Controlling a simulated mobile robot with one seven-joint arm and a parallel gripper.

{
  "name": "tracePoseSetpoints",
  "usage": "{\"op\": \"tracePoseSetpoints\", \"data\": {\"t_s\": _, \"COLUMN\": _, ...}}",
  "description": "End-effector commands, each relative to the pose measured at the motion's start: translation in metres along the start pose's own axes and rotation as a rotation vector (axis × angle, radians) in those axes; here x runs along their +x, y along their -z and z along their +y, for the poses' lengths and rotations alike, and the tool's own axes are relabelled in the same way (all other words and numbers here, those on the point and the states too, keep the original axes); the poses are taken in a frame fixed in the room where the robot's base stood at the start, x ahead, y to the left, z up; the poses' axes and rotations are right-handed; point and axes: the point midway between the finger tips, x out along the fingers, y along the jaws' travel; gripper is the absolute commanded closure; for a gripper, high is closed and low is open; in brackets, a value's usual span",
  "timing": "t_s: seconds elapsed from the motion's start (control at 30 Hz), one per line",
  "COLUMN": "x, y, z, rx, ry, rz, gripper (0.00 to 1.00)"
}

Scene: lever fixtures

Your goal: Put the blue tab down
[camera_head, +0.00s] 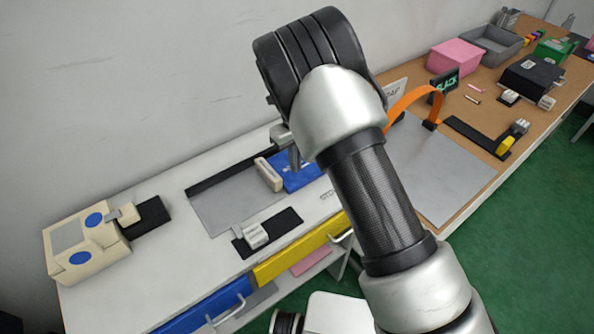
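A flat blue piece (303,177), which looks like the blue tab, shows on the white cabinet top, partly hidden behind my arm. A cream block (268,174) stands at its left end. My gripper (291,156) points down at the blue piece's upper left, partly covered by my wrist. I cannot tell whether it touches the piece, or whether its fingers are open or shut.
A cream box with blue discs (88,241) stands at the far left beside a black plate (152,215). A grey lever block (255,235) sits on another black plate near the front edge. A brown table with an orange arch (418,93) and bins is at right.

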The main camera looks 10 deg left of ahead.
Motion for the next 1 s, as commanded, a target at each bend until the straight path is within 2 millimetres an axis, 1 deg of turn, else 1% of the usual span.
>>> {"op": "tracePoseSetpoints", "data": {"t_s": 0.03, "x": 0.007, "y": 0.001, "z": 0.000, "rx": 0.000, "ry": -0.001, "rz": 0.002, "gripper": 1.00}}
{"op": "tracePoseSetpoints", "data": {"t_s": 0.27, "x": 0.026, "y": 0.000, "z": 0.000, "rx": -0.002, "ry": -0.001, "rz": 0.001, "gripper": 1.00}}
{"op": "tracePoseSetpoints", "data": {"t_s": 0.43, "x": 0.050, "y": 0.001, "z": 0.000, "rx": -0.003, "ry": 0.000, "rz": 0.001, "gripper": 1.00}}
{"op": "tracePoseSetpoints", "data": {"t_s": 0.5, "x": 0.053, "y": 0.000, "z": 0.000, "rx": -0.003, "ry": 0.000, "rz": 0.000, "gripper": 1.00}}
{"op": "tracePoseSetpoints", "data": {"t_s": 0.7, "x": 0.053, "y": 0.000, "z": 0.000, "rx": -0.003, "ry": 0.000, "rz": -0.001, "gripper": 1.00}}
{"op": "tracePoseSetpoints", "data": {"t_s": 0.83, "x": 0.057, "y": 0.000, "z": 0.000, "rx": -0.003, "ry": 0.000, "rz": -0.001, "gripper": 1.00}}
{"op": "tracePoseSetpoints", "data": {"t_s": 0.9, "x": 0.055, "y": 0.000, "z": 0.000, "rx": -0.003, "ry": 0.000, "rz": -0.001, "gripper": 0.86}}
{"op": "tracePoseSetpoints", "data": {"t_s": 0.93, "x": 0.055, "y": 0.000, "z": 0.000, "rx": -0.003, "ry": 0.000, "rz": -0.001, "gripper": 0.81}}
{"op": "tracePoseSetpoints", "data": {"t_s": 1.0, "x": 0.055, "y": 0.000, "z": 0.000, "rx": -0.003, "ry": 0.000, "rz": -0.001, "gripper": 0.79}}
